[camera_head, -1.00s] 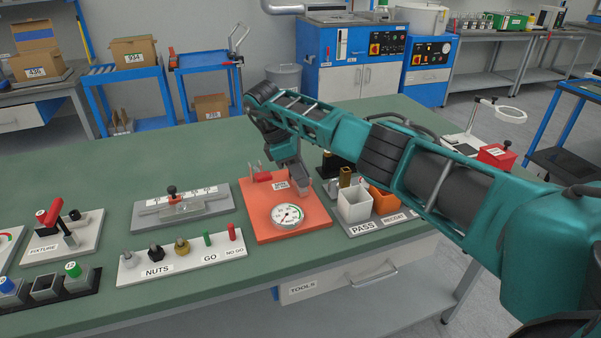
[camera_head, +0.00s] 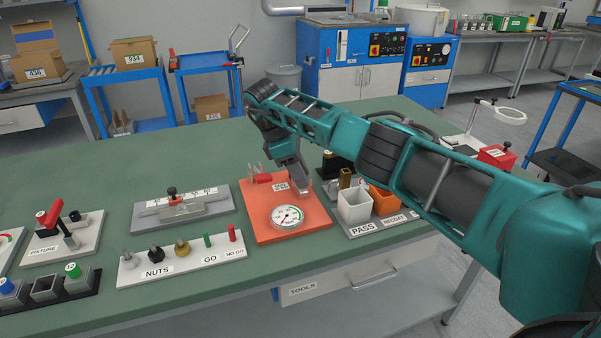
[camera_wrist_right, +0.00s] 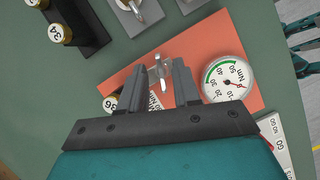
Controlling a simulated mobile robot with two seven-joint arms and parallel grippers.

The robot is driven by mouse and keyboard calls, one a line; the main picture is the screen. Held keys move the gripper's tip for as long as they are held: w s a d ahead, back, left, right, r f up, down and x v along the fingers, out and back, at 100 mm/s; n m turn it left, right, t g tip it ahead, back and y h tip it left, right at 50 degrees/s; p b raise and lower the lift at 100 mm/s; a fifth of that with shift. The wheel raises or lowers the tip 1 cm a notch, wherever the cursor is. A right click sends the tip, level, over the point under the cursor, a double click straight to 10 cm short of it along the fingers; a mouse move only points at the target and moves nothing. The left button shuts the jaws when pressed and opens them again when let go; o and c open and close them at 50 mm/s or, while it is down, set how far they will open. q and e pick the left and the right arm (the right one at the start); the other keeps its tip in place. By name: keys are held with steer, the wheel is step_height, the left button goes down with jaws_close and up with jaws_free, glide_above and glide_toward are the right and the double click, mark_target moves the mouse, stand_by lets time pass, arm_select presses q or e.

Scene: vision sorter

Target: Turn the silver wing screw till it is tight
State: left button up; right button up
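The silver wing screw (camera_wrist_right: 161,68) stands over the orange-red plate in the right wrist view. It lies between the two fingertips of my right gripper (camera_wrist_right: 160,68), with a visible gap on each side. The fingers are open. In the head view my right gripper (camera_head: 299,180) reaches down over the right part of the orange-red plate (camera_head: 253,224), and I cannot make out the screw there. A round dial gauge (camera_head: 287,216) marked Nm sits on the plate and also shows in the right wrist view (camera_wrist_right: 228,79). My left gripper is not in view.
A white PASS bin (camera_head: 354,207) and an orange bin (camera_head: 384,201) stand close right of the plate. A white nuts and GO strip (camera_head: 180,258) and a grey fixture plate (camera_head: 218,208) lie to the left. Green bench top (camera_head: 110,180) is clear behind.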

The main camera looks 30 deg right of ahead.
steer(key=v, duration=1.2)
steer(key=shift+a+r, duration=0.15)
steer(key=shift+r, duration=0.05)
steer(key=shift+w, duration=0.1)
